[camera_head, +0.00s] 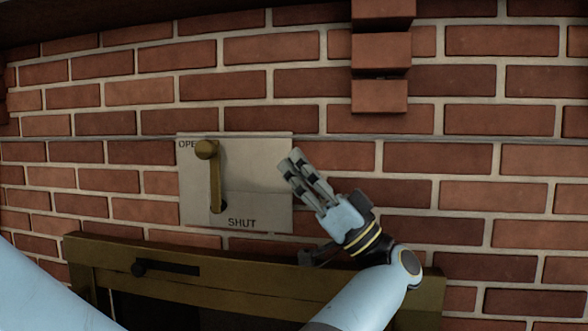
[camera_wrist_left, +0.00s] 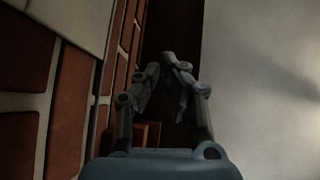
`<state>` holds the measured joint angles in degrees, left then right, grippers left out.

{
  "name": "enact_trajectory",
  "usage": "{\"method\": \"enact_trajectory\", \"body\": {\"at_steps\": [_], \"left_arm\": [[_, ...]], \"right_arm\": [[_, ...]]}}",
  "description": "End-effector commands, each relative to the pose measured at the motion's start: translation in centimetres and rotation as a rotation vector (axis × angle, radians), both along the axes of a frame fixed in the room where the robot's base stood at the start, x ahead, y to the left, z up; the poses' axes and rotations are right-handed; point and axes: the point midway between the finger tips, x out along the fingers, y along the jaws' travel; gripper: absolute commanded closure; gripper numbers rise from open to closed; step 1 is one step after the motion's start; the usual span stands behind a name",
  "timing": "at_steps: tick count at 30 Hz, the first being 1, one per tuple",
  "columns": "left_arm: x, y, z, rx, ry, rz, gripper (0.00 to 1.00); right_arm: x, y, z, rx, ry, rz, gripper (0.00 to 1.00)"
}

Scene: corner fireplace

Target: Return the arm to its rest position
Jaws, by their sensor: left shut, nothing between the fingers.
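My left gripper (camera_head: 288,161) shows in the head view, its fingers together and pointing up and left, with nothing between them. Its tips overlap the right edge of the lever plate (camera_head: 258,170) in the picture; I cannot tell the gap in depth. In the left wrist view the fingers (camera_wrist_left: 172,60) reach forward with their tips close together, a brick wall on the left. A brass lever (camera_head: 215,180) stands upright on the plate, its knob at the top beside the word OPEN and its lower end near SHUT. The gripper is right of the lever and apart from it. My right gripper is not in view.
A brass-coloured frame (camera_head: 85,262) with a dark bar handle (camera_head: 165,268) runs below the plate, behind my forearm. Brick blocks (camera_head: 381,54) jut from the wall above right. The brick wall (camera_head: 500,160) to the right is otherwise flat and clear.

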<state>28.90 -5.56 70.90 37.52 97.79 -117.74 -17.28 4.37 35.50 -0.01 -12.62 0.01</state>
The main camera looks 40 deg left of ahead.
Motion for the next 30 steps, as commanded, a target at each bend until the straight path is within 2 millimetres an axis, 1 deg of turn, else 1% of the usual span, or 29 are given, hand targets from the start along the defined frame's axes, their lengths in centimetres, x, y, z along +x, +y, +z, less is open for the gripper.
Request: {"method": "enact_trajectory", "body": {"at_steps": [8, 10, 11, 14, 17, 18, 19, 20, 21, 22, 23, 24, 25, 26, 27, 29, 30], "left_arm": [[0.0, 0.0, 0.0, 0.000, 0.000, 0.000, 1.00], [-0.1, 0.0, -0.4, 0.000, 0.008, 0.000, 1.00], [-0.2, 0.0, -0.9, 0.000, 0.018, 0.000, 1.00], [-1.1, 0.3, -4.0, 0.008, 0.083, 0.004, 1.00], [-2.4, 0.6, -9.8, 0.045, 0.236, 0.001, 1.00], [-2.5, 0.6, -12.7, 0.078, 0.334, -0.028, 1.00], [-2.4, 0.6, -14.9, 0.105, 0.408, -0.072, 1.00], [-2.2, 0.5, -17.0, 0.128, 0.477, -0.126, 1.00], [-1.9, 0.2, -19.9, 0.152, 0.561, -0.206, 1.00], [-1.8, 0.1, -22.0, 0.163, 0.621, -0.269, 1.00], [-1.8, -0.1, -24.2, 0.169, 0.679, -0.334, 1.00], [-1.8, -0.4, -27.0, 0.168, 0.751, -0.420, 1.00], [-1.9, -0.6, -29.1, 0.160, 0.800, -0.484, 1.00], [-2.2, -0.9, -31.3, 0.150, 0.851, -0.548, 1.00], [-2.6, -1.1, -34.1, 0.129, 0.913, -0.629, 1.00], [-3.6, -1.6, -38.3, 0.082, 1.004, -0.745, 1.00], [-4.4, -1.9, -41.0, 0.042, 1.061, -0.819, 1.00]], "right_arm": [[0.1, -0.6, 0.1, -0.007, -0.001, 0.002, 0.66], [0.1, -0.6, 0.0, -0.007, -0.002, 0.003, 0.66], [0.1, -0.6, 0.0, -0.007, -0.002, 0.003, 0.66], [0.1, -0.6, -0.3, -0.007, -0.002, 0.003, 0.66], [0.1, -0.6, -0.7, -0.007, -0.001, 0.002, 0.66], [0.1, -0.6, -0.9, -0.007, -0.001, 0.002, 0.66], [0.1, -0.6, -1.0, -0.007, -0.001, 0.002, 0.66], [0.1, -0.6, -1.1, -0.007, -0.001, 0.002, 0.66], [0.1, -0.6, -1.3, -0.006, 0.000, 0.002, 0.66], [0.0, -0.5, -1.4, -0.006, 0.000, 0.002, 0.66], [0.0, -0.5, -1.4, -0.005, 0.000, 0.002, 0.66], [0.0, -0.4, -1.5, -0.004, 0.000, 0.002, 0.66], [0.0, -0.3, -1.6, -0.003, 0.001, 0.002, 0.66], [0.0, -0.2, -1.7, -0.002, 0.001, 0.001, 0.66], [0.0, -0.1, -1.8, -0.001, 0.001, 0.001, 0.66], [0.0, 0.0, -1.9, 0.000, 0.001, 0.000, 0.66], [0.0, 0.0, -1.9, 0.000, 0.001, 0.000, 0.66]]}}
